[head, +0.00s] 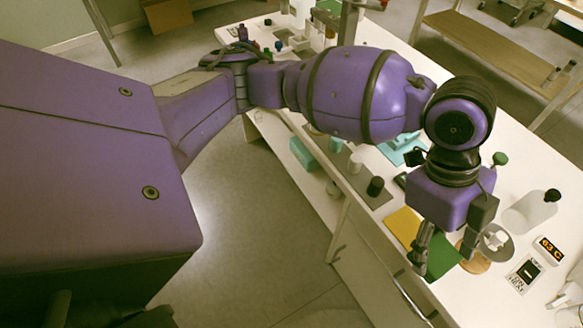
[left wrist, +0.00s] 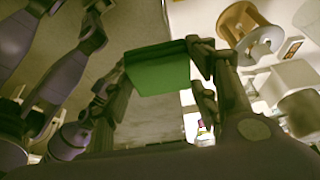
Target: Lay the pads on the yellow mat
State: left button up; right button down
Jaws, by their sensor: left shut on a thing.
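My left gripper (head: 444,256) hangs over the front part of the white table and is shut on a green pad (head: 443,262). In the left wrist view the green pad (left wrist: 158,72) spans the space between the two fingers (left wrist: 158,78). The yellow mat (head: 402,224) lies on the table just left of the gripper in the head view. Its right part is hidden behind the gripper and the pad. I cannot tell how high the pad is above the table. My right gripper is not in view.
A dark-capped bottle (head: 375,187) stands on a grey mat behind the yellow mat. The table's front edge is close.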

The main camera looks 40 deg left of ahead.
pick_arm(q)
jog(key=w+a+f, duration=0.1)
jog(key=w+f, duration=0.1)
jog(key=w, duration=0.1)
jog(key=w+a+f, duration=0.1)
jog(key=w+f, duration=0.2)
jog(key=w+a+f+b, duration=0.1)
jog(key=w+a+f, duration=0.1)
jog(key=w+f, duration=0.1)
jog(key=shift+w, duration=0.15)
jog(key=f, duration=0.3)
jog(key=shift+w+a+f, duration=0.15)
jog(key=shift+w+f, duration=0.15)
jog(key=shift+f, duration=0.1)
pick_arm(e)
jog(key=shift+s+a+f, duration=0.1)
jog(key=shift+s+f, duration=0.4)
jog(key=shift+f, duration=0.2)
pick_arm(q)
jog(key=shift+f, duration=0.1)
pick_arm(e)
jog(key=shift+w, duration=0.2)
pick_arm(q)
jog(key=o, duration=1.1)
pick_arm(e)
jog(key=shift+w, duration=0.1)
